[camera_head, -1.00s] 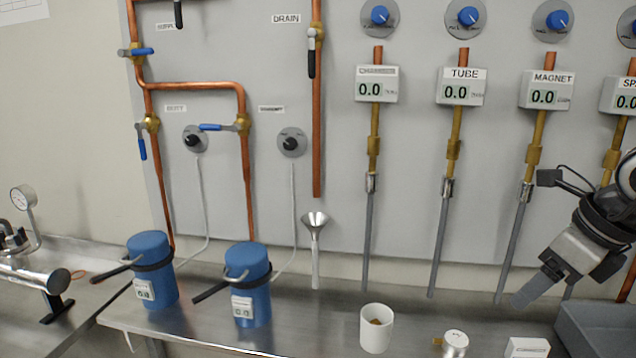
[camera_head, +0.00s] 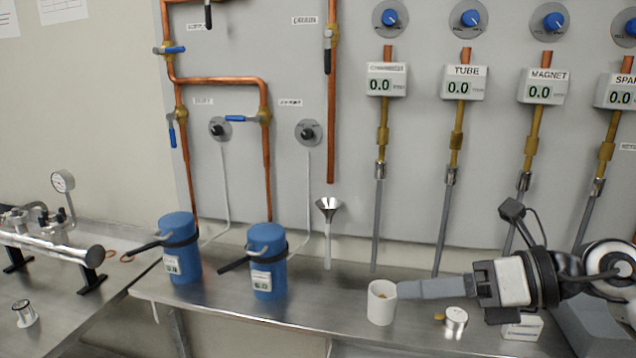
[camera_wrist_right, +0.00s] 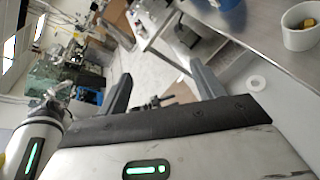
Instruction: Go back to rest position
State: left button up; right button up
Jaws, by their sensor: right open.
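My right gripper (camera_head: 400,288) reaches in from the right in the head view, stretched level over the steel bench. In that view its fingertips overlap the right rim of a white cup (camera_head: 380,308); whether they touch it I cannot tell. In the right wrist view, the two fingers of the gripper (camera_wrist_right: 160,70) are apart with nothing between them. The cup stands to their right there, with something brownish inside. My left gripper is in neither view.
A small metal container (camera_head: 456,318) and a white labelled box (camera_head: 523,327) lie close under my right arm. Pipes and hanging tubes line the wall panel (camera_head: 285,60) behind.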

notch_tip(320, 180, up, 6)
jog(key=a+m+t+y, duration=0.1)
jog(key=m+t+y, duration=0.4)
jog(key=m+t, duration=0.55)
jog(key=d+f+m+t+h, duration=0.1)
jog(key=d+f+m+h, duration=0.5)
jog(key=m+h, duration=0.5)
jog(key=d+f+m+t+h, duration=0.2)
jog(key=d+f+m+h, duration=0.3)
jog(key=f+m+h, duration=0.65)
jog(key=s+a+f+m+g+y, duration=0.35)
jog(key=s+f+m+g, duration=0.45)
jog(key=s+f+g, duration=1)
pick_arm(q)
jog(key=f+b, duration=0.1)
jog(key=b, duration=0.3)
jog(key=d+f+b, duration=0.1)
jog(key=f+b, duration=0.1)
jog(key=b, duration=0.2)
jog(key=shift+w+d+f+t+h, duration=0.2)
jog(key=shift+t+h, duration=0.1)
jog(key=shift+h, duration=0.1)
pick_arm(e)
jog(key=w+a+f+t+y, duration=0.4)
jog(key=a+f+t, duration=0.2)
jog(key=f+t, duration=0.4)
jog(key=shift+w+a+t, duration=0.2)
jog(key=shift+w+t, duration=0.1)
jog(key=shift+t, duration=0.05)
